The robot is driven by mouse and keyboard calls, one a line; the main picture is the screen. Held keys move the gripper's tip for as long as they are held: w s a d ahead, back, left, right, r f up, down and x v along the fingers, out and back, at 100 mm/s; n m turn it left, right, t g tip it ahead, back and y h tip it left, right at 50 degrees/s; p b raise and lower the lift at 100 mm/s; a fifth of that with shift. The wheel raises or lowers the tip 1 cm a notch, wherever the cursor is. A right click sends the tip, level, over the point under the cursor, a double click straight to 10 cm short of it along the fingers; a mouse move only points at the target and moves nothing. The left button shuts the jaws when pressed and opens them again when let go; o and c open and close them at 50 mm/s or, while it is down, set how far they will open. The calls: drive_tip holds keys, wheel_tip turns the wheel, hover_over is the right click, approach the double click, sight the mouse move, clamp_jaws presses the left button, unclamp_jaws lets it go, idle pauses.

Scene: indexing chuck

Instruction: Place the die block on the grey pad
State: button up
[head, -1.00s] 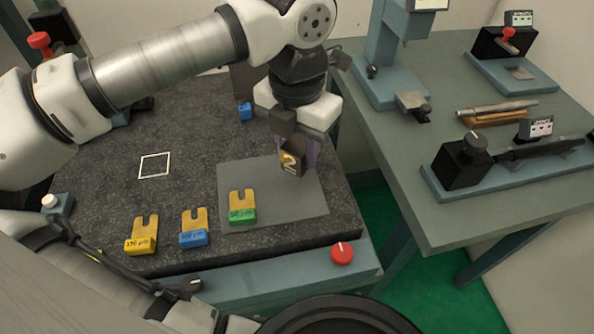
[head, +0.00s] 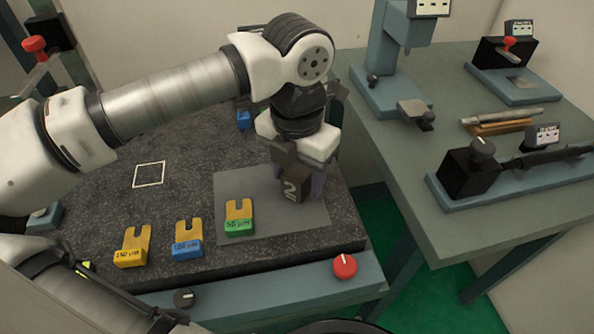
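The die block (head: 291,190) is a dark block with a pale "2" on its front face. My gripper (head: 299,178) is around it, with fingers at its sides, over the right part of the grey pad (head: 258,222). The pad is a flat grey rectangle on the dark granite table. The block's lower edge is at or just above the pad; I cannot tell whether it touches. The block looks upright. My gripper hides its top and back.
Yellow fork-shaped pieces with a green base (head: 239,226), a blue base (head: 187,249) and a yellow base (head: 131,257) stand along the front left. The green one is on the pad's left edge. A red knob (head: 345,265) is on the front rail. A white square outline (head: 149,174) is clear.

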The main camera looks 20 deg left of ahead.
sight(297, 172)
wheel_tip(297, 172, up, 12)
drive_tip(key=p, duration=0.7)
drive_tip(key=shift+r, duration=0.15)
